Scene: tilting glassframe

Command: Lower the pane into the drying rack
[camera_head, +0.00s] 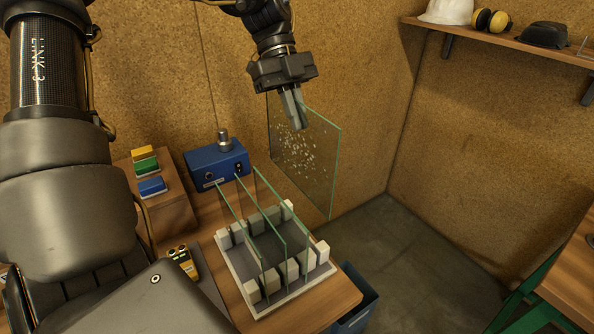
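My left gripper (293,110) points down at the top middle of the head view. It is shut on the upper left part of a clear glass pane (318,165) with greenish edges and white specks or droplets on its face. The pane hangs upright in the air, behind and above the drying rack (284,302), apart from it. The rack has a pale base, a dark middle and rows of light blocks along two sides. Upright green-edged panes (272,228) stand in it between the blocks. My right gripper is not in view.
The rack sits near the right edge of a wooden bench (325,308). A blue box with a knob (217,165) stands behind it. Yellow, green and blue blocks (151,186) and a yellow handheld device (182,262) are left. A blue bin (360,300) stands below the bench edge.

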